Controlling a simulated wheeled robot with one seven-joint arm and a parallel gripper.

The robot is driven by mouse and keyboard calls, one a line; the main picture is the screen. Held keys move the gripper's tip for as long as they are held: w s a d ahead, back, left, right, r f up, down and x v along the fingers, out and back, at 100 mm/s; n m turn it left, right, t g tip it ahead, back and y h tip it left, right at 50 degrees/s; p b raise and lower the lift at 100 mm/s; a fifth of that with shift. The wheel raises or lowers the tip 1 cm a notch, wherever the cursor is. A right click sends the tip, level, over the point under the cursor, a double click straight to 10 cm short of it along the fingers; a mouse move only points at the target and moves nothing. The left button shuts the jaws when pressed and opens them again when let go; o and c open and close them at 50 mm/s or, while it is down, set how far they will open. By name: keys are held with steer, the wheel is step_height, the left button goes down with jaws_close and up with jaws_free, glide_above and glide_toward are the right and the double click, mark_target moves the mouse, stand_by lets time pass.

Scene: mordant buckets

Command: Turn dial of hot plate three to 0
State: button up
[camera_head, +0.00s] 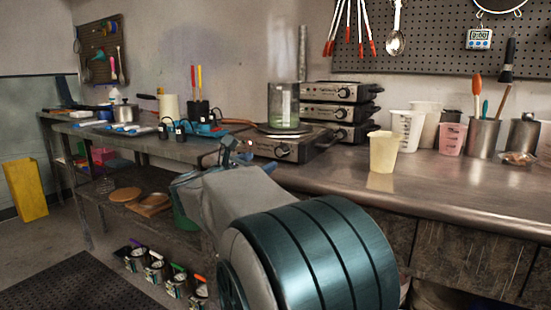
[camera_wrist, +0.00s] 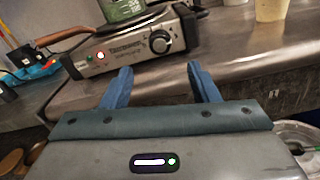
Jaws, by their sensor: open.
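A silver hot plate (camera_head: 262,147) with a black top stands at the front of the steel counter, a glass beaker of green liquid on it. Its round black dial (camera_wrist: 160,42) faces me in the wrist view, with a lit red lamp to its left. A stack of similar hot plates (camera_head: 322,111) stands behind it, dials facing forward. No number shows to tell which is hot plate three. My gripper (camera_wrist: 159,72) is open and empty. Its two blue fingers point toward the single hot plate, below and either side of the dial in the wrist view, apart from it.
A cream cup (camera_head: 384,152) and several other cups stand right of the stack. The counter front edge (camera_wrist: 250,72) runs below the dial.

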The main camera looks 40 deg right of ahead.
mark_target(279, 152)
steer(key=b+x, duration=0.1)
steer(key=x, duration=0.9)
steer(key=shift+c, duration=0.3)
steer(key=c, duration=0.9)
